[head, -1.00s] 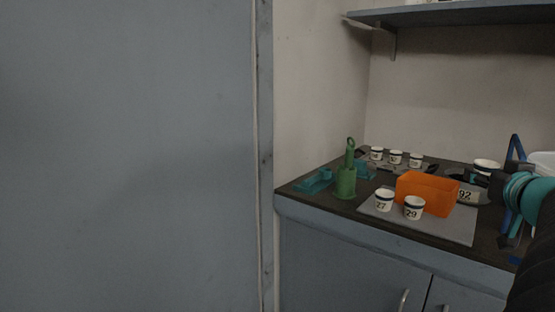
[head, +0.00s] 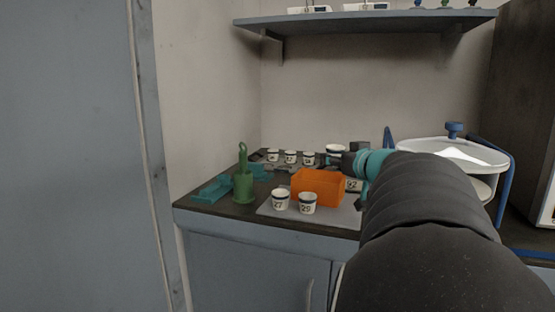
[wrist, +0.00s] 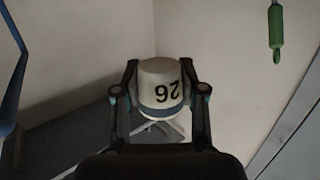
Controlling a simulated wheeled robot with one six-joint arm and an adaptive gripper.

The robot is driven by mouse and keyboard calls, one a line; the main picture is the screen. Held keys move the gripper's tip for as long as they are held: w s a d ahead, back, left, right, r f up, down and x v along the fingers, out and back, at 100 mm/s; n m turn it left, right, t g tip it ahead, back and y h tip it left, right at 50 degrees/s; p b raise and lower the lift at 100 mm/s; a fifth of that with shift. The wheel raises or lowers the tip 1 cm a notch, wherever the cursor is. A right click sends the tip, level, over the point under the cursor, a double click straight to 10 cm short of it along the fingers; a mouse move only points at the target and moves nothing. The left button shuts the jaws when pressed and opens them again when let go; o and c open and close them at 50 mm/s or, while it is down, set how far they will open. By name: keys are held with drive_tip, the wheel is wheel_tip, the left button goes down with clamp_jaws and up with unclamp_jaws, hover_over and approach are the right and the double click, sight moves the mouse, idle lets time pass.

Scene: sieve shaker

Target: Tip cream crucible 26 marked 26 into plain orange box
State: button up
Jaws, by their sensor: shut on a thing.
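Cream crucible 26 (wrist: 160,75) is held between the two fingers of my gripper (wrist: 160,92). Its number and dark band show upside down in the wrist view, where the whole scene appears inverted; the crucible looks about upright. In the head view the crucible (head: 336,149) is small, above and behind the orange box, with my gripper (head: 347,160) at its right. The plain orange box (head: 318,188) stands open-topped on a grey mat. The crucible's contents and the box's inside are hidden.
Crucibles 27 (head: 280,199) and 29 (head: 307,203) stand in front of the box. A thing marked 92 (head: 353,185) is partly hidden behind it. Several cups stand at the back. A green holder (head: 243,187) is left, a lidded white vessel (head: 450,153) right, a shelf (head: 365,20) above.

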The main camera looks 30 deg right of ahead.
drive_tip(key=w+f+m+t+h, duration=0.2)
drive_tip(key=w+m+t, duration=0.3)
drive_tip(key=m, duration=1.7)
drive_tip(key=w, duration=0.4)
drive_tip(key=shift+w+a+f, duration=0.2)
drive_tip(key=shift+w+a, duration=0.05)
drive_tip(key=shift+w, duration=0.05)
idle(0.4)
